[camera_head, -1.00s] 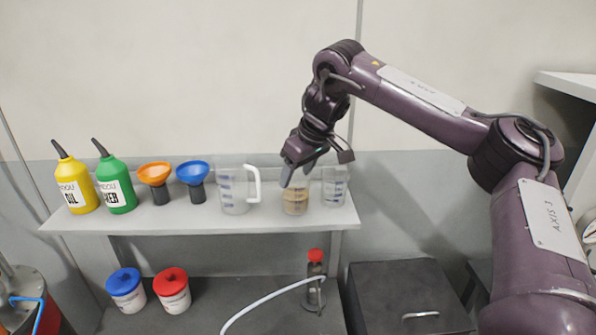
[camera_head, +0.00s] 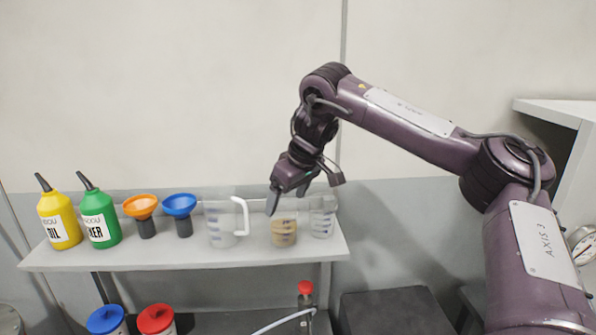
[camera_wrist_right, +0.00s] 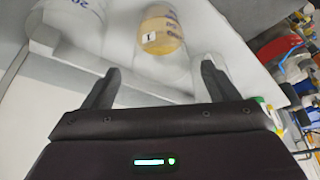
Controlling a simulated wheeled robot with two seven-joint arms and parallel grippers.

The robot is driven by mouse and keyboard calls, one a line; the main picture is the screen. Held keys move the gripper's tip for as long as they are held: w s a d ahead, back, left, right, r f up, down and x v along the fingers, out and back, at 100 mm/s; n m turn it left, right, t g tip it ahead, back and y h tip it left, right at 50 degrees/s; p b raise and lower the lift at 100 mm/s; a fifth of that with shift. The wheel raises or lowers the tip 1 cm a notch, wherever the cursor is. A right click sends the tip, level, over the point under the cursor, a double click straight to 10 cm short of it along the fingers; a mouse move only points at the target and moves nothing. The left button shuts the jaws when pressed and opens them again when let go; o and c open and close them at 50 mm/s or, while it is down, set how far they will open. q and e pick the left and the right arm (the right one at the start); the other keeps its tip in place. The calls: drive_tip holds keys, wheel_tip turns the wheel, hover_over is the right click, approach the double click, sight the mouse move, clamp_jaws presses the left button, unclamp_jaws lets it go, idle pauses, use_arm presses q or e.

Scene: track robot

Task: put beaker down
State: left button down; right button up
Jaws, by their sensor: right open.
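A clear beaker with tan contents (camera_head: 284,232) stands upright on the white shelf (camera_head: 180,257), between a large clear jug (camera_head: 222,224) and another clear beaker (camera_head: 322,220). My right gripper (camera_head: 290,200) is open just above and in front of it. In the right wrist view the tan-filled beaker (camera_wrist_right: 160,32) lies beyond the gap between the spread fingers (camera_wrist_right: 158,85), apart from them. My left gripper is not in view.
Blue (camera_head: 179,206) and orange (camera_head: 141,208) funnels, a green bottle (camera_head: 98,214) and a yellow bottle (camera_head: 58,216) stand along the shelf's left. Below are a blue-lidded jar (camera_head: 106,320), a red-lidded jar (camera_head: 156,320) and a red-capped bottle (camera_head: 305,290).

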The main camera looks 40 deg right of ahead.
drive_tip(key=a+v, duration=0.1)
drive_tip(key=v, duration=0.9)
drive_tip(key=shift+d, duration=0.45)
drive_tip(key=shift+s+f, duration=0.15)
